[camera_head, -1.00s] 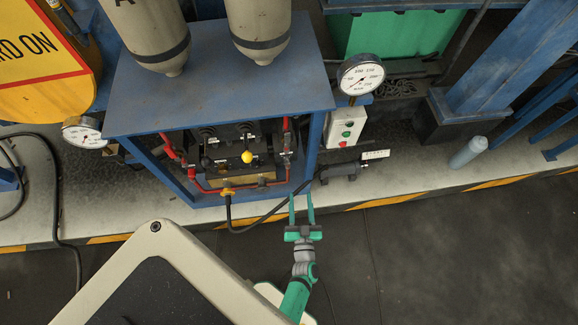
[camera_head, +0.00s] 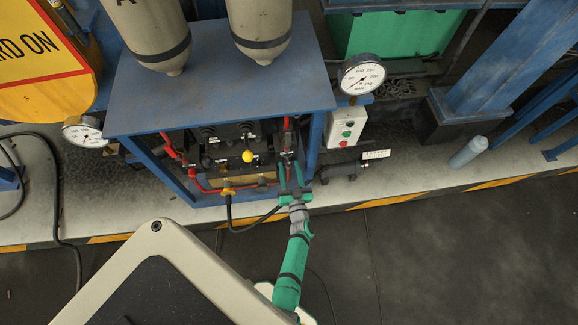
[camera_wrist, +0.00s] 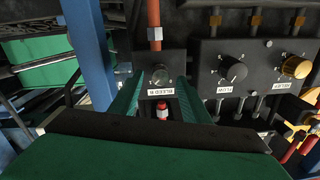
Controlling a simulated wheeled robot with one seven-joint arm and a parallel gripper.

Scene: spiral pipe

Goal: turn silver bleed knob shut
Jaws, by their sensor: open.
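The silver bleed knob (camera_wrist: 155,73) sits on a dark block under a red pipe in the wrist view, above a white label that seems to read "BLEED B". My gripper (camera_wrist: 157,88) is open, with one green finger on each side of the knob. I cannot tell whether the fingers touch it. In the head view my gripper (camera_head: 290,168) reaches into the right front of the blue cabinet (camera_head: 220,90), and the knob is too small to make out there.
To the right in the wrist view are a black knob (camera_wrist: 232,70) and a gold knob (camera_wrist: 297,67) on a dark panel. A red-tipped fitting (camera_wrist: 162,110) is below the label. A blue post (camera_wrist: 88,45) stands close on the left. A black hose (camera_head: 245,230) loops in front.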

